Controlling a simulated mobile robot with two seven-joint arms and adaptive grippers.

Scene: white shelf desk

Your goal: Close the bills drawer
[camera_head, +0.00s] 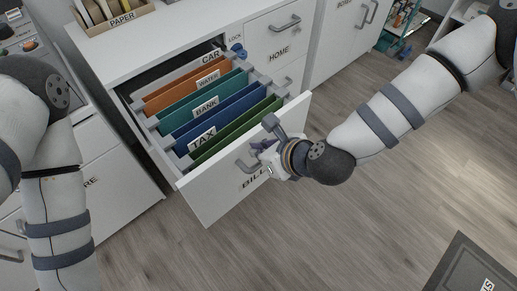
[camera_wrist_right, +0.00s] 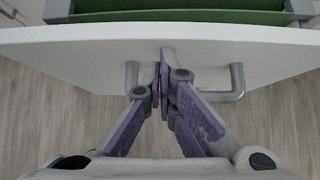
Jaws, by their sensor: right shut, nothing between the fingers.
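The bills drawer (camera_head: 213,202) is pulled out of the white desk, and its front carries a grey handle and a partly hidden label reading "BILL". Coloured hanging files (camera_head: 205,118) labelled CAR, WATER, BANK and TAX fill it. My right gripper (camera_head: 262,142) is at the drawer front, by the handle. In the right wrist view, my right gripper (camera_wrist_right: 163,75) is shut and empty, its fingertips against or very near the white drawer front (camera_wrist_right: 90,55), between the two ends of the handle (camera_wrist_right: 238,85). My left arm is at the left edge, and its gripper is out of view.
The HOME drawer (camera_head: 279,45) beside it is closed. A paper tray (camera_head: 118,22) stands on the desk top. A dark box (camera_head: 470,268) lies at the bottom right. The wooden floor (camera_head: 330,225) in front of the drawer is clear.

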